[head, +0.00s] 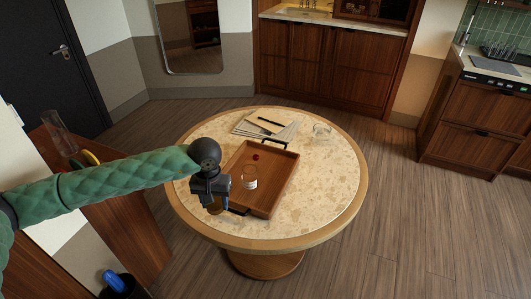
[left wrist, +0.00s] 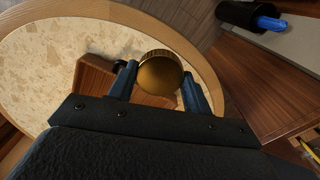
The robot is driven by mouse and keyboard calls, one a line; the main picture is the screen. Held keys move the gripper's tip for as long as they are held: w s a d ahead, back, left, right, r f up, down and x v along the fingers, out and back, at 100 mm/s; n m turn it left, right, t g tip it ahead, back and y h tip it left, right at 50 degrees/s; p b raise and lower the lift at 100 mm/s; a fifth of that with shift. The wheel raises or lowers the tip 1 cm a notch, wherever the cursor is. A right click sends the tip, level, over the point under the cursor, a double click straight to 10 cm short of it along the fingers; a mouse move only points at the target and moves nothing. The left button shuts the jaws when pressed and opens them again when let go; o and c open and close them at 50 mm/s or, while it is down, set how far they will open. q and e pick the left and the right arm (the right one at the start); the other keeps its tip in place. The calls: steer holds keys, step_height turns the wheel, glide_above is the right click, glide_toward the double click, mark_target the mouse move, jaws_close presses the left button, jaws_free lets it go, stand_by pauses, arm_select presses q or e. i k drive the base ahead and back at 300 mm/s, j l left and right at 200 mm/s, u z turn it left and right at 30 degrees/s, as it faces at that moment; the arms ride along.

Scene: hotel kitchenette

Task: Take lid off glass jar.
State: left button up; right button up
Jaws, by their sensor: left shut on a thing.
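A round gold lid (left wrist: 160,73) with a ribbed edge is between the two blue fingers of my left gripper (left wrist: 160,90) in the left wrist view. In the head view, my left gripper (head: 213,203) is shut on this lid near the left front side of the wooden tray. A clear glass jar (head: 250,176) with something white low in it stands in the tray, to the right of the gripper and apart from it. No lid shows on its top. My right gripper is not in view.
The wooden tray (head: 278,185) with dark handles lies on a round table (head: 325,190). A small red item (head: 255,156) is in the tray. Papers (head: 262,125) with a dark pen and a clear glass (head: 322,132) stand behind it. The table's right side is clear.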

mark_target(249, 171)
steer(key=i+l+u, duration=0.15)
steer(key=i, duration=1.2)
